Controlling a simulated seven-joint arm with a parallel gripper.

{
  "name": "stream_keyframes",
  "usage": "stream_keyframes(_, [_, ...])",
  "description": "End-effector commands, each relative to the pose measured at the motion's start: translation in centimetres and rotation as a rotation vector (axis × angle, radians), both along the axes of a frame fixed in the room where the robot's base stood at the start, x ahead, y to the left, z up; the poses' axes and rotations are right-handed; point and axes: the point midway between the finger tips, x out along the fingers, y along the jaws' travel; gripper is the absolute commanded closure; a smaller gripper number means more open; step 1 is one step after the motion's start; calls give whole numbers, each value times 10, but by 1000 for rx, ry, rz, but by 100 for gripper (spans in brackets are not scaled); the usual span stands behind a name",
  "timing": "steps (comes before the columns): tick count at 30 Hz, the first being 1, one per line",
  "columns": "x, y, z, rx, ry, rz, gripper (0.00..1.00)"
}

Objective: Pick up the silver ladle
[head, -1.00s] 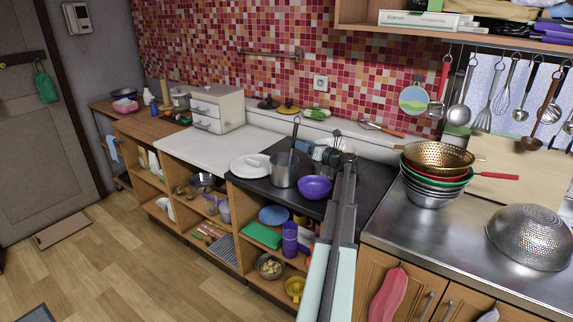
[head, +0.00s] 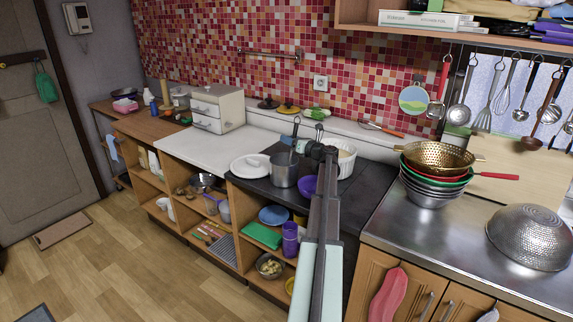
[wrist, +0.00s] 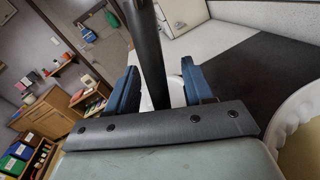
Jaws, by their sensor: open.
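A slim dark-grey handle with a hooked top (head: 297,122) stands up out of the steel pot (head: 284,175). It looks like the ladle's handle, but its lower end is hidden. In the wrist view the handle (wrist: 150,45) runs between the two blue fingers of my gripper (wrist: 158,88), with gaps beside it. My gripper (head: 291,144) is open, above the pot at the handle. A silver ladle (head: 459,112) also hangs on the rail at the right, far from my gripper.
A purple bowl (head: 307,186) is partly hidden by my arm. A white plate (head: 249,166) lies left of the pot. Colanders (head: 433,190) are stacked at right.

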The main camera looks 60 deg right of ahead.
Motion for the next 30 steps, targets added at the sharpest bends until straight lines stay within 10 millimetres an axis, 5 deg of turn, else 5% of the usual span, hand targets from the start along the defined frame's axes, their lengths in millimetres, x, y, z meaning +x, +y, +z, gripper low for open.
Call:
stream_keyframes(17, [0, 0, 0, 0, 0, 0, 100])
stream_keyframes(30, [0, 0, 7, -1, -1, 0, 100])
